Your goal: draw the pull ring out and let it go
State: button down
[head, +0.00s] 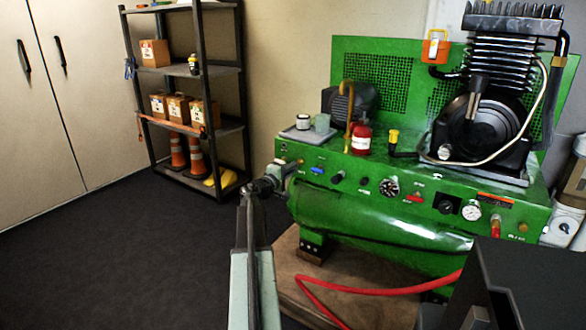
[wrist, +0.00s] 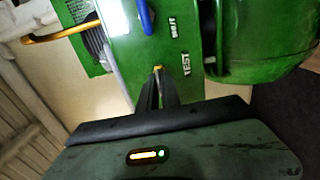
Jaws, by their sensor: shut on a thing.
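The pull ring (wrist: 158,68) shows only as a small yellow-brass bit at the fingertips in the wrist view, beside the TEST label on the green panel. My gripper (wrist: 159,76) is shut on it, its two dark fingers close together. Most of the ring is hidden between the fingers, and I cannot tell how far it is drawn out. In the head view my gripper (head: 288,170) is at the left end of the green compressor's front panel (head: 430,190), where the ring is too small to make out.
A blue lever (head: 317,171) sits just right of my gripper; it also shows in the wrist view (wrist: 146,17). A red bottle (head: 361,139) stands on top. A red hose (head: 340,290) lies in front. The dark floor at left (head: 110,250) is clear.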

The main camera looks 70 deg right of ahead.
jog(key=shift+w+a, duration=0.15)
jog(key=shift+a, duration=0.4)
dwell(0.7)
dwell(0.7)
jog(key=c, duration=1)
grip_release()
jog(key=v, duration=0.7)
